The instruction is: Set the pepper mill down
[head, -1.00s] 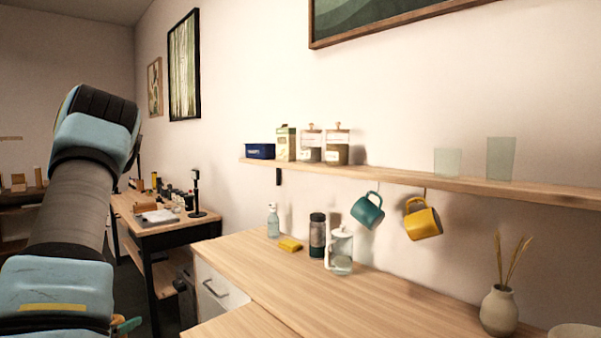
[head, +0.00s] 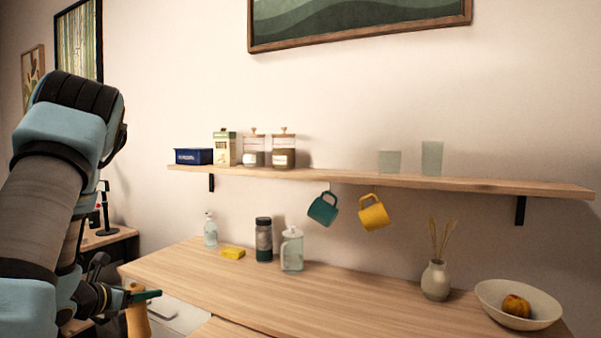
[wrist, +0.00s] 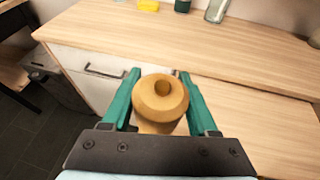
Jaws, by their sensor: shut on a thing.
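The lower part of the mill is hidden in both views.
On the counter are a soap bottle (head: 210,231), yellow sponge (head: 233,253), dark flask (head: 264,240), glass press (head: 292,250), vase (head: 436,281) and bowl (head: 540,312). Teal (head: 322,209) and yellow mugs (head: 374,213) hang under a shelf (head: 350,179). The counter's front left is clear.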

